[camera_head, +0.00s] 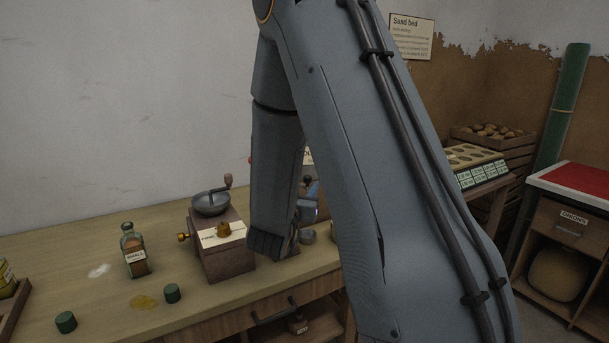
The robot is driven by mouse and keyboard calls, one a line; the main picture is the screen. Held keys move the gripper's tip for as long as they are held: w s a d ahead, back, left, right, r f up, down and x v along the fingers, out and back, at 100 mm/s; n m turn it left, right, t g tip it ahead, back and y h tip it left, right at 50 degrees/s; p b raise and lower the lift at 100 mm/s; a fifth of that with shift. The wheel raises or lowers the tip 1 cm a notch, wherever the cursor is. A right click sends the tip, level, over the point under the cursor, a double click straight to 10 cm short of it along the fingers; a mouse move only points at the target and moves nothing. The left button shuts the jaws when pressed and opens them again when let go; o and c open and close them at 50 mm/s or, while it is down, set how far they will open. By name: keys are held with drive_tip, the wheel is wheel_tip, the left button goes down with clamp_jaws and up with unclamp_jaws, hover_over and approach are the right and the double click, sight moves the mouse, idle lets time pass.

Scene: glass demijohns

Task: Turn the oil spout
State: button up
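I cannot make out a part that is surely the oil spout. A wooden mill-like box (228,258) with a grey bowl (211,203) on top stands on the bench. It has a brass fitting (183,237) on its left side and a brass knob (223,230) by a pale label on its front. My forearm comes down just right of this box, and its dark lower end overlaps the box's right edge in the picture. My gripper's fingers cannot be made out there. Some grey and blue parts behind my arm are mostly covered.
A corked-looking bottle labelled small (135,252) stands left of the box. Two green caps (66,322) (172,293) and a yellowish spill (144,302) lie in front. The bench (60,250) is bare at back left. A red-topped cabinet (570,210) stands right.

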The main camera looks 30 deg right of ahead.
drive_tip(key=shift+w+d+r, duration=0.1)
drive_tip(key=shift+w+d, duration=0.05)
drive_tip(key=shift+w, duration=0.35)
drive_tip(key=shift+w+d, duration=0.25)
drive_tip(key=p+x, duration=0.1)
drive_tip(key=x, duration=0.6)
drive_tip(key=shift+s, duration=0.15)
drive_tip(key=shift+d, duration=0.1)
clamp_jaws()
